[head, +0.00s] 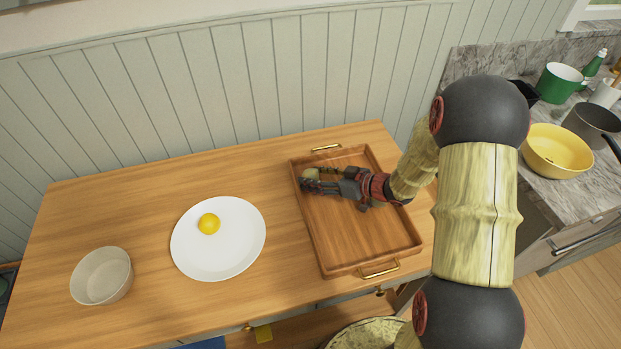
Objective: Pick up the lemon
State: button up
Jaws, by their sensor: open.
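A small yellow lemon (208,224) lies on a white oval plate (218,255) near the middle of the wooden table. My gripper (308,183) is over the wooden tray (365,235), well to the right of the lemon and apart from it. It points left, and its jaws are open. A small pale object (310,173) shows right beside the fingertips. I cannot tell what it is or whether the fingers touch it, as the gripper partly hides it.
A pale bowl (101,276) stands at the left of the table (150,215). The tray has raised walls and brass handles. At the right, a counter holds a yellow pot (556,152), a green pot (559,84) and a grey pan (592,125). The table between plate and tray is clear.

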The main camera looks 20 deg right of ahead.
jog(key=shift+c, duration=1.1)
jog(key=c, duration=0.7)
jog(key=shift+c, duration=0.2)
